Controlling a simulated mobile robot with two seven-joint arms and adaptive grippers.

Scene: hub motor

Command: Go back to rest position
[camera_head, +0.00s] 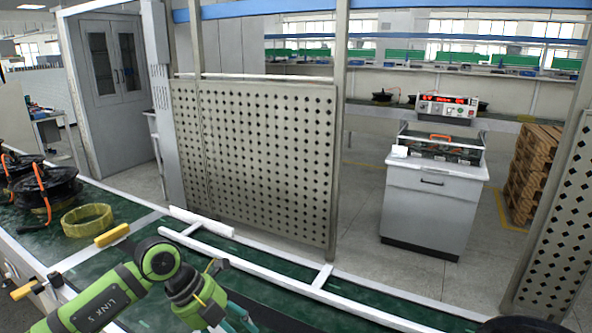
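My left arm reaches in from the lower left over the green bench top, bent at a green and black joint. Its wrist end, with my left gripper (232,312), points down toward the bottom edge of the picture. The fingers are partly cut off and too unclear to show whether they are open or shut. No held object can be made out. My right gripper is not in view. Black hub motors (52,184) with orange cables lie on the bench at the far left, apart from my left gripper.
A yellow ring (87,220) lies beside the motors. White rails (290,277) run along the green bench. A perforated panel (262,160) stands behind it.

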